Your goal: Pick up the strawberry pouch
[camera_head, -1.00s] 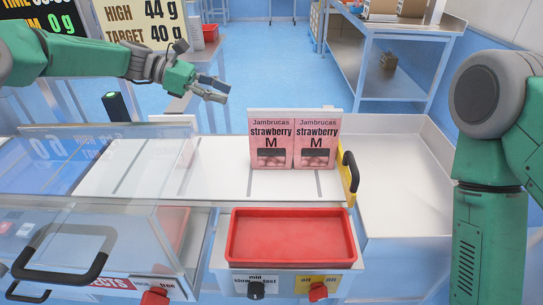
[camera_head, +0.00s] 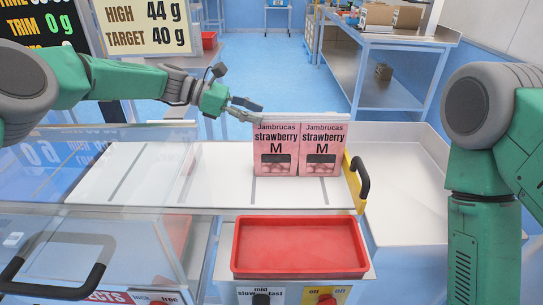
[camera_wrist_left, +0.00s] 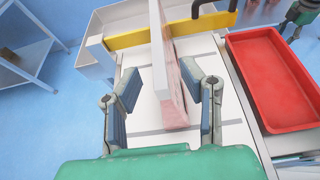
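Two pink strawberry pouches stand upright side by side on the white conveyor surface, the left strawberry pouch (camera_head: 276,150) and the right strawberry pouch (camera_head: 321,150). Both read "Jambrucas strawberry M". My left gripper (camera_head: 252,109) is beside the upper left edge of the left pouch. In the left wrist view my left gripper (camera_wrist_left: 166,92) is open, its fingers on either side of the pouch's thin edge (camera_wrist_left: 172,100).
A red tray (camera_head: 298,246) sits in front of the pouches. A yellow bracket with a black handle (camera_head: 362,180) stands to their right, with an empty white bin (camera_head: 405,170) beyond. A clear cover (camera_head: 95,190) lies over the conveyor's left part.

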